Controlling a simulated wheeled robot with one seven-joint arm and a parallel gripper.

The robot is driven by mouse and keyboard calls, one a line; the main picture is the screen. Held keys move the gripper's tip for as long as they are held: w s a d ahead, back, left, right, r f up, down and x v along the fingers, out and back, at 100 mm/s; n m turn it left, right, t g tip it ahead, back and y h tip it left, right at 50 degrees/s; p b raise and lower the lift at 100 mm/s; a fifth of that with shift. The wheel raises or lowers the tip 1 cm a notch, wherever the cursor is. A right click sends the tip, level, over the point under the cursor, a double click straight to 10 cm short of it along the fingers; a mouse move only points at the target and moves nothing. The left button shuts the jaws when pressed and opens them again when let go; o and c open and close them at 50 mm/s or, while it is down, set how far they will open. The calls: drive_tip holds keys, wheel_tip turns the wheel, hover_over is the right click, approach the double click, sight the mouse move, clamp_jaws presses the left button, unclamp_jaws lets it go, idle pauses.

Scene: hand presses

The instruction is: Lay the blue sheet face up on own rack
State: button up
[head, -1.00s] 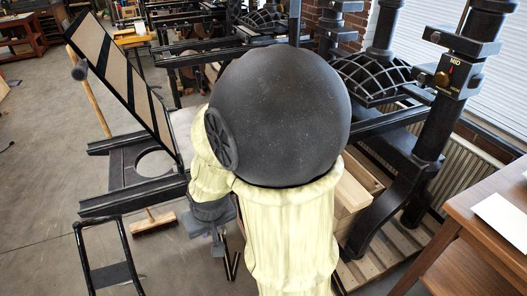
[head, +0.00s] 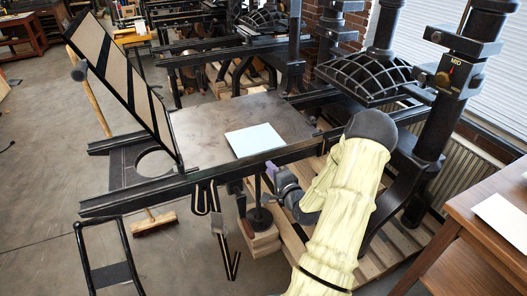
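A pale blue sheet (head: 255,140) lies flat on the grey bed (head: 195,125) of the nearest hand press, close to the bed's near rail. Which face is up, I cannot tell from its plain surface. My gripper (head: 269,178) is at the near side of that rail, just below and to the right of the sheet, apart from it. Its fingers are small and partly merge with the dark parts behind, so their opening is unclear. I make out no rack for the sheet in this view.
A hinged frame (head: 125,90) stands tilted up at the bed's left end. The dark rail (head: 180,190) runs between my gripper and the sheet. A ribbed black platen (head: 365,75) and a post (head: 450,110) stand right. A wooden table (head: 480,245) at right holds a white sheet (head: 503,215).

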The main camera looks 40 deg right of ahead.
sight(264, 145)
drive_tip(key=shift+s+d+r+m+t+h, duration=0.25)
drive_tip(key=shift+s+d+m+t+h, duration=0.15)
drive_tip(key=shift+s+d+m, duration=0.15)
drive_tip(key=shift+w, duration=0.2)
drive_tip(key=x, duration=1)
drive_tip(key=shift+s, duration=0.1)
drive_tip(key=shift+c, duration=0.5)
drive_tip(key=shift+d, duration=0.1)
clamp_jaws()
wheel_tip(264, 145, up, 3)
drive_tip(key=shift+r+p, duration=0.1)
drive_tip(key=shift+p, duration=0.75)
